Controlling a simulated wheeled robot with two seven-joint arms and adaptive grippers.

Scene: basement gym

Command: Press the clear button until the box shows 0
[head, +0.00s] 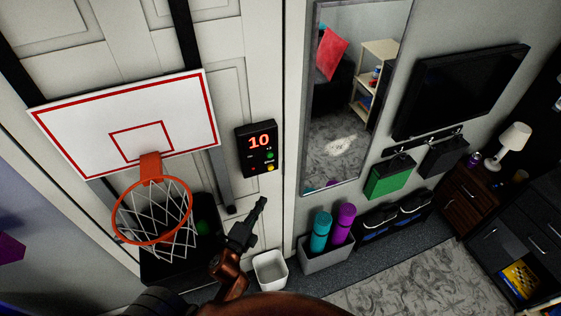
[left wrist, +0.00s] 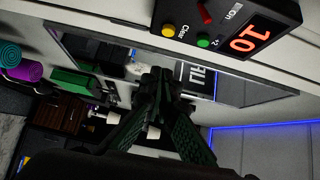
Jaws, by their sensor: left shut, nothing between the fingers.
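The black score box (head: 244,142) hangs on the white door to the right of the hoop, its red display reading 10. It also shows tilted at the top of the left wrist view (left wrist: 262,12). Its yellow button (left wrist: 168,30), labelled Clear, sits at a lower corner, beside a green button (left wrist: 204,41) and a red switch (left wrist: 204,13). In the head view the yellow button (head: 270,168) is at the lower right. My left gripper (head: 262,201) is shut and empty, below the box and apart from it. Its fingertips show in the left wrist view (left wrist: 160,82). My right gripper is not in view.
A basketball backboard (head: 70,120) and orange hoop (head: 125,232) are left of the box. A white bin (head: 270,270) stands below my gripper. A mirror (head: 345,120) hangs to the right. A grey bin (head: 325,260) holds rolled mats. The door between gripper and box looks clear.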

